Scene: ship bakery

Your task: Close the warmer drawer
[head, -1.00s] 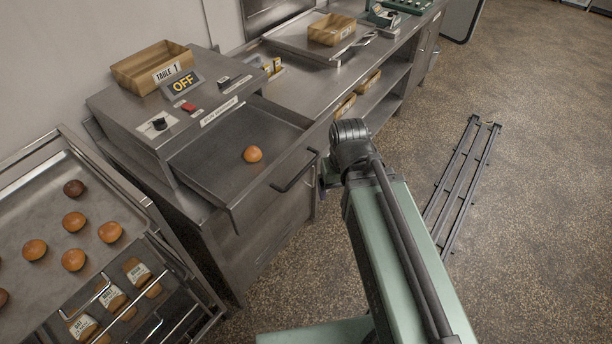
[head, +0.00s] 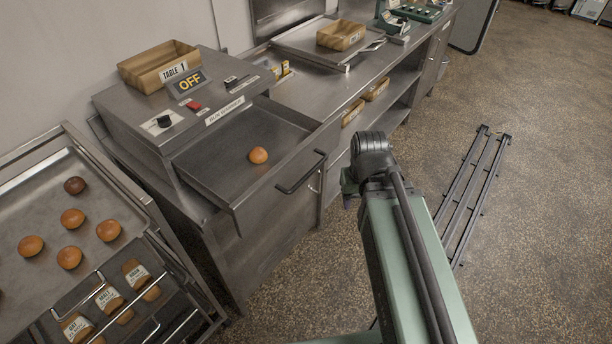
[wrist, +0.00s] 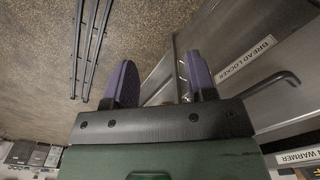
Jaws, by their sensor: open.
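The warmer drawer (head: 215,172) is pulled out of the steel warmer (head: 160,112) in the head view. One round bun (head: 258,155) lies in it. Its dark bar handle (head: 301,173) is on the drawer front; the handle also shows at the right in the wrist view (wrist: 262,86). My gripper (wrist: 163,84) is open and empty in the wrist view, its two purple fingers apart, to the left of the handle and not touching it. In the head view my own arm mostly hides the gripper, to the right of the drawer front.
A box labelled TABLE 1 (head: 158,66) and an OFF sign (head: 187,83) stand on the warmer. A rack with a tray of buns (head: 40,205) stands at the left. A BREAD LOCKER label (wrist: 243,60) shows in the wrist view. Floor rails (head: 470,195) lie at the right.

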